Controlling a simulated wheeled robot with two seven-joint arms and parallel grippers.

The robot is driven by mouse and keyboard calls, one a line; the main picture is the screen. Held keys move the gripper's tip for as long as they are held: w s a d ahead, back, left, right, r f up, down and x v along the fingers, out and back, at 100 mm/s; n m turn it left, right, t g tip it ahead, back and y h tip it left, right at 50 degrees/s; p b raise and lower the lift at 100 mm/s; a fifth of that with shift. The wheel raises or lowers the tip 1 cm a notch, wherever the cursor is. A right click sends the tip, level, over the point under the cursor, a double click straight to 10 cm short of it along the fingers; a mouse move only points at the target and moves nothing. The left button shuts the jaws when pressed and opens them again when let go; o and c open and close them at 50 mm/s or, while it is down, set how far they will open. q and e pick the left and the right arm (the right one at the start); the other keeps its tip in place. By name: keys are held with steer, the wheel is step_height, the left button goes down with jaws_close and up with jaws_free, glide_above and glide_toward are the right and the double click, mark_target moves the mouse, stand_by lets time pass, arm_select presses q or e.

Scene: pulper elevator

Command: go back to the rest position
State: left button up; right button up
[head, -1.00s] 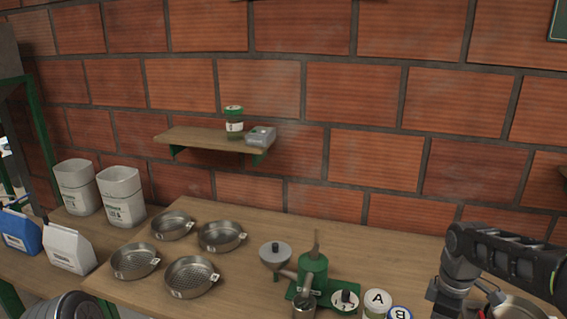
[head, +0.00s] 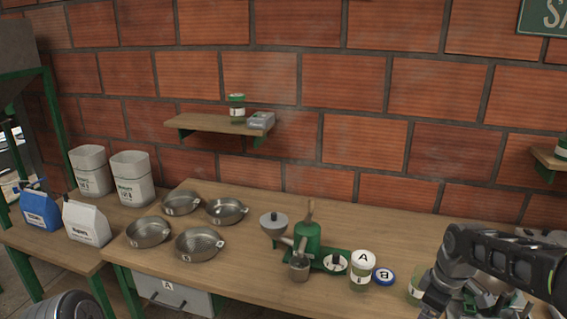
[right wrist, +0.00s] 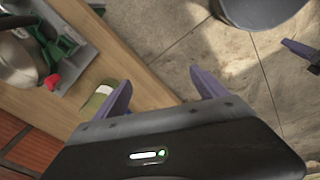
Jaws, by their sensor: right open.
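My right arm comes in from the right in the head view, over the right part of the wooden workbench (head: 240,263). Its gripper fingers are not clear there. In the right wrist view my right gripper (right wrist: 163,90) is open, its two purple fingers apart with only bench edge and floor between them. A greenish jar (right wrist: 100,96) shows just beside the left-hand finger; I cannot tell if they touch.
On the bench are several metal pans (head: 198,244), a green hand-cranked device (head: 308,240), jar A (head: 362,268) and blue lid B (head: 383,275). A wall shelf (head: 215,124) is behind. Open floor (right wrist: 190,50) lies beyond the bench edge.

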steer(key=a+f+m+t+y, duration=0.3)
steer(key=a+f+m, duration=0.5)
steer(key=a+f, duration=0.8)
steer(key=s+a+f+m+g, duration=0.1)
steer(key=s+a+f, duration=0.3)
steer(key=s, duration=0.3)
steer(key=s+a+f+g, duration=0.1)
steer(key=s+a+f, duration=0.2)
steer(key=s+f, duration=0.2)
steer(key=s+a+f+m+g+y, duration=0.1)
steer(key=s+a+f, duration=0.3)
steer(key=s, duration=0.7)
steer(key=shift+s+a+f+m+g, duration=0.25)
steer(key=shift+f+g, duration=0.25)
steer(key=shift+f, duration=0.3)
